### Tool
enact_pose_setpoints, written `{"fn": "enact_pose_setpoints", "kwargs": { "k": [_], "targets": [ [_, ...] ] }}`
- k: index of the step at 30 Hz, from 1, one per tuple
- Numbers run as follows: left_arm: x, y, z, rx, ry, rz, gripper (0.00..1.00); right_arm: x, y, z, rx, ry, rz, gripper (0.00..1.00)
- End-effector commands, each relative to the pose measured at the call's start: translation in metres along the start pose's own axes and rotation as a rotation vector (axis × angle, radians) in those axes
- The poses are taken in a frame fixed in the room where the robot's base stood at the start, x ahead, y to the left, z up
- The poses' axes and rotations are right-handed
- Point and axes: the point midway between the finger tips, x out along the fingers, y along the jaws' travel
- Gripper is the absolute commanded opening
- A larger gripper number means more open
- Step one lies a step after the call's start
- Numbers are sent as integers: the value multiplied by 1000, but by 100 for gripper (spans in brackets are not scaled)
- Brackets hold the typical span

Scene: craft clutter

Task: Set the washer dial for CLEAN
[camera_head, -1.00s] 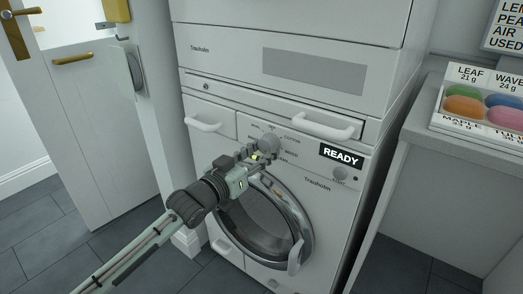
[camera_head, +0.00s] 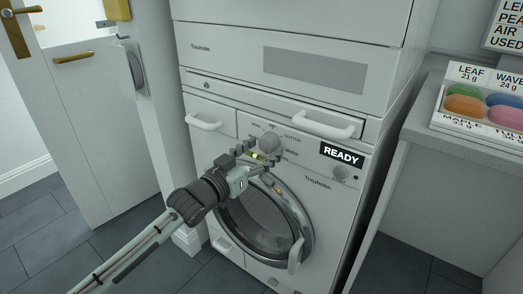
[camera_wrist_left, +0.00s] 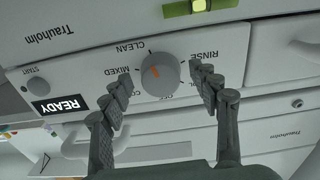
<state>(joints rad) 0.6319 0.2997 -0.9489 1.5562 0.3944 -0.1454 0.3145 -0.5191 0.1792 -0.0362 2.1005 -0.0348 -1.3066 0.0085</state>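The washer dial (camera_head: 270,144) is a round grey knob on the white washer's front panel. It also shows in the left wrist view (camera_wrist_left: 165,76), where the panel is upside down. Around it I read CLEAN, MIXED, RINSE and OFF; other labels are partly hidden. An orange mark is on the dial's face; I cannot tell exactly which label it points to. My left gripper (camera_head: 262,158) is just below and in front of the dial. In the wrist view its fingers (camera_wrist_left: 160,82) are spread on either side of the dial, with gaps visible. My right gripper is not in view.
A READY display (camera_head: 341,156) and a START knob (camera_head: 340,173) sit right of the dial. A drawer handle (camera_head: 322,125) juts out above. The round washer door (camera_head: 308,222) is below my gripper. A counter with a colour tray (camera_head: 436,119) stands at right.

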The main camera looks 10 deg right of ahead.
Motion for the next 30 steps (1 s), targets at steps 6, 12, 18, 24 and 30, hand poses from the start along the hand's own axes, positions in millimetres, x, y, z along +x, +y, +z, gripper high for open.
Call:
{"fn": "enact_pose_setpoints", "kwargs": {
  "k": [6, 12, 18, 24, 30],
  "targets": [
    [-2, 0, 0, -1, 0, 0, 61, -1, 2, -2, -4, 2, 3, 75],
    [-28, 0, 2, 0, -3, -1, 61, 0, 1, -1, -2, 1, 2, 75],
    [-72, 0, 2, 0, -3, -1, 61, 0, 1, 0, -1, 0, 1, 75],
    [-106, 0, 1, 0, -3, -1, 61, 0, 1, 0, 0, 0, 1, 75],
    [-120, 0, 0, 0, 0, 0, 61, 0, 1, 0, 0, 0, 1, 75]
  ]
}}
